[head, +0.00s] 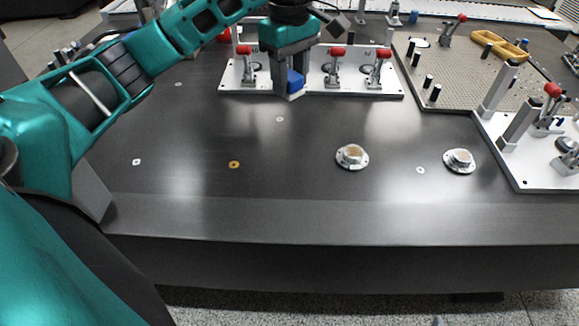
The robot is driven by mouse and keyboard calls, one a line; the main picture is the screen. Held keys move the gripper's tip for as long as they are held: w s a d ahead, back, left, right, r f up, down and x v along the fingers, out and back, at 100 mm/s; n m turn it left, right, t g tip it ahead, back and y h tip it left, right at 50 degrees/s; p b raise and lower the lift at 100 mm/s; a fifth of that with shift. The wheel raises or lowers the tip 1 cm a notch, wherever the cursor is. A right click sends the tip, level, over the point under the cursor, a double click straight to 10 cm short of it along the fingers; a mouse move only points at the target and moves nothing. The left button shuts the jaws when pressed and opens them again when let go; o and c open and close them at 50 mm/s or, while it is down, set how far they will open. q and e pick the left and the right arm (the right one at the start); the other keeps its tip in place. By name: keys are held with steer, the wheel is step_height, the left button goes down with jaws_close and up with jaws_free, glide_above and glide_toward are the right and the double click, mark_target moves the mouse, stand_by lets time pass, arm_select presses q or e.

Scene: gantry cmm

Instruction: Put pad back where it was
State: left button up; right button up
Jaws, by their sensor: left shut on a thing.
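My left gripper (288,88) hangs at the upper middle of the head view, pointing down, with its arm coming in from the left. It is shut on a small blue pad (295,79) with a pale lower edge. The pad is held in front of a white fixture plate with red-handled clamps (232,80). The gripper and pad hide part of that plate. I cannot tell whether the pad touches the plate or the table. My right gripper is out of view.
Two round flanged metal pieces (352,156) (459,160) and several small washers lie on the dark table (200,215). A perforated plate with pins (470,84) and a yellow part (499,45) are at the upper right. A white fixture with posts (540,175) stands right. The front-middle is mostly clear.

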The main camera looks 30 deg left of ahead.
arm_select(q)
steer(key=b, duration=0.2)
glide_above(290, 163)
step_height(290, 163, down, 15)
steer(key=shift+f, duration=0.15)
steer(key=shift+f+b, duration=0.45)
steer(key=shift+f, duration=1.7)
steer(key=shift+a+f, duration=0.1)
steer(key=shift+f, duration=0.15)
steer(key=o, duration=1)
steer(key=shift+r, duration=0.1)
